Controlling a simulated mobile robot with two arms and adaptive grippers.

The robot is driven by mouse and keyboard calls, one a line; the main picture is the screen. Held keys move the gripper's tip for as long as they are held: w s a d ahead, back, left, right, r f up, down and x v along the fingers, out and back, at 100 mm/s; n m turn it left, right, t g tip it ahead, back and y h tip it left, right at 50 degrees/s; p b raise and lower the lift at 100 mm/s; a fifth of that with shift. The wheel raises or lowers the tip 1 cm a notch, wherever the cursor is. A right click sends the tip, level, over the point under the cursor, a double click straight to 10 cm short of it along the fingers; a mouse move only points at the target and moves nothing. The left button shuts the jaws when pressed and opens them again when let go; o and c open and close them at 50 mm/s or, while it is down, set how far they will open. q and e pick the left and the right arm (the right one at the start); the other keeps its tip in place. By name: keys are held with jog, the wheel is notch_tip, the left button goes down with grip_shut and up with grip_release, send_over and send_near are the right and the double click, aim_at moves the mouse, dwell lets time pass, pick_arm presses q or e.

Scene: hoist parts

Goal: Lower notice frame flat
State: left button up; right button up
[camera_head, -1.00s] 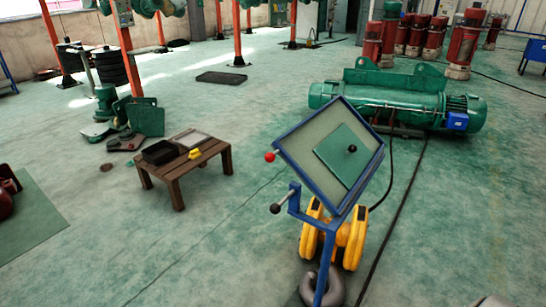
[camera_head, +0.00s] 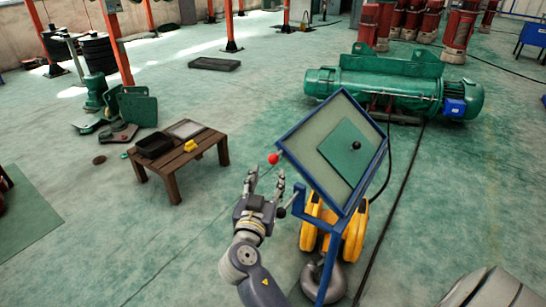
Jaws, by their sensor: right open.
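The notice frame (camera_head: 310,160) is a blue-edged panel with a pale face, standing tilted on a blue post (camera_head: 326,262). A green square plate (camera_head: 340,158) with a dark knob (camera_head: 356,145) is on its face. A red ball (camera_head: 273,158) sticks out at its left corner. A dark ball (camera_head: 281,212) on a short lever is at the post, partly beside my gripper. My right gripper (camera_head: 265,178) is open and empty, fingers pointing up in the picture, just below the red ball and left of the frame. I cannot tell whether it touches anything. My left gripper is not in view.
A yellow hook block (camera_head: 354,238) with a grey hook (camera_head: 330,282) sits around the post's lower part. A green hoist (camera_head: 390,85) lies behind the frame, with dark cables on the floor. A low wooden table (camera_head: 176,168) stands left. The floor between is clear.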

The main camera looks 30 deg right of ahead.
aim_at(272, 162)
jog(key=p+x, duration=0.2)
jog(key=x, duration=0.6)
jog(key=shift+a, duration=0.1)
jog(key=shift+w+d+f, duration=0.2)
jog(key=shift+w+d, duration=0.3)
jog(key=shift+w, duration=0.05)
grip_shut()
